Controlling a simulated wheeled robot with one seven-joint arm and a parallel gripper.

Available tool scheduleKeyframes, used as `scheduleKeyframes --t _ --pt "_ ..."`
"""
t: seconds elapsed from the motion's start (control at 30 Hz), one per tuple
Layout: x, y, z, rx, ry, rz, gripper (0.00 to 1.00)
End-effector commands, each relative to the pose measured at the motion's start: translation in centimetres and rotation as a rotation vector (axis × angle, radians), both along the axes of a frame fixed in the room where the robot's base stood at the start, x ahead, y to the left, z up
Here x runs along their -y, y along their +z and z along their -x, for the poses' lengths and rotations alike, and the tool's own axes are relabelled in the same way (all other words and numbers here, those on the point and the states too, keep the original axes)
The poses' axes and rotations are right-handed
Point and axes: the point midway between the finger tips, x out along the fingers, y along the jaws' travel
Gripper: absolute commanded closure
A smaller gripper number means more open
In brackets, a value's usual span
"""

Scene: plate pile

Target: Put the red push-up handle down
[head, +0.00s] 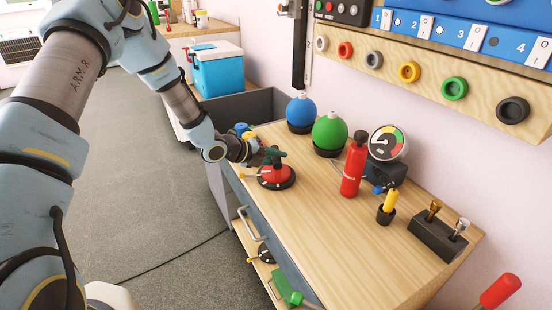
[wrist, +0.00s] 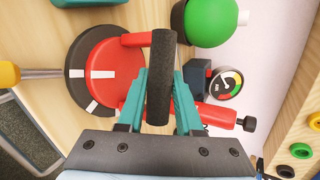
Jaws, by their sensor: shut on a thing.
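The red push-up handle (head: 270,180) is a red round body with a black, white-marked base disc, near the left edge of the wooden tabletop. In the wrist view its red disc (wrist: 100,70) lies left of the black grip bar (wrist: 160,45), joined to it by a red arm. My gripper (wrist: 160,78) has its teal fingers on both sides of the grip bar, shut on it. In the head view my gripper (head: 273,156) is right above the red body. The base looks at or very near the tabletop; I cannot tell if they touch.
The wooden tabletop (head: 330,235) is clear in front. A yellow-handled screwdriver (wrist: 10,74) lies close left of the base. A green ball (head: 329,131), blue ball (head: 301,110), red bottle (head: 353,170) and gauge (head: 388,143) stand behind and right. A grey bin (head: 262,106) is beyond.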

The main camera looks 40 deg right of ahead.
Motion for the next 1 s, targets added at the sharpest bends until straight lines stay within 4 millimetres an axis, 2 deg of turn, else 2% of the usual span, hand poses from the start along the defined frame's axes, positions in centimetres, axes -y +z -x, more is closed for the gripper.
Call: scheduleKeyframes --t 0.03,0.27,0.57,0.77,1.0 --pt "0.0 -0.1 0.0 0.000 0.000 0.000 0.62" --pt "0.0 -0.1 0.0 0.000 0.000 -0.001 0.36" --pt "0.0 0.3 0.0 0.001 -0.001 0.000 0.35" --pt "-2.2 1.5 -0.3 0.001 0.004 0.000 0.35" --pt "-6.6 4.1 -0.5 0.001 0.004 -0.001 0.35"
